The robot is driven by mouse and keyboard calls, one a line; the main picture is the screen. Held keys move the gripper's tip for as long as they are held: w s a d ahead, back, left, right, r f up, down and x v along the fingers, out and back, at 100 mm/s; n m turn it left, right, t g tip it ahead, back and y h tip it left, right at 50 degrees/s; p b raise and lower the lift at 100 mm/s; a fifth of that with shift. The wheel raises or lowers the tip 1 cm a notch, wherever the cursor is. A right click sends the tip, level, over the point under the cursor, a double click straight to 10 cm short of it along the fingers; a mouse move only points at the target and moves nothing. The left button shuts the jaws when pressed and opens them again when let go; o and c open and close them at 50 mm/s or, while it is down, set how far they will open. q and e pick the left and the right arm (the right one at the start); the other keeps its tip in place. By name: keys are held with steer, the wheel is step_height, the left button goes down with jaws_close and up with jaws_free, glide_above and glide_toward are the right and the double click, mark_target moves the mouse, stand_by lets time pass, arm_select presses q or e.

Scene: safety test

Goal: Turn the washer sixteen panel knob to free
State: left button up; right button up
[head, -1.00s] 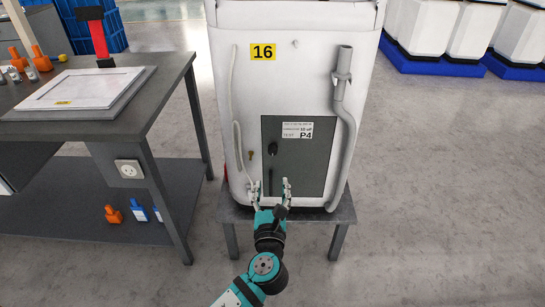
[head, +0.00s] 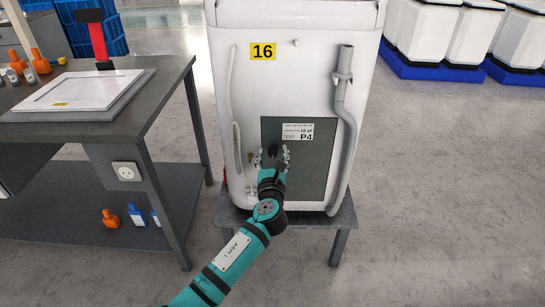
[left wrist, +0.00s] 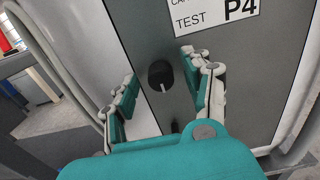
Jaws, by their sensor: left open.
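Washer sixteen (head: 310,80) is a white machine with a yellow "16" label. A grey panel (head: 312,185) with a white "TEST P4" label is on its face, and it fills much of the left wrist view (left wrist: 240,65). The black round knob (left wrist: 160,73) is on this panel, with a light mark at its lower edge. My left gripper (head: 272,157) is in front of the panel at the knob's height. In the left wrist view its open fingers (left wrist: 161,75) stand on either side of the knob, with gaps visible. My right gripper is not in view.
The washer stands on a low grey stand (head: 343,218). A grey pipe (head: 347,120) runs down its right side and a thin hose (head: 232,100) down its left. A workbench (head: 150,105) stands at left.

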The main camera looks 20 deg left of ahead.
arm_select(q)
jaws_close()
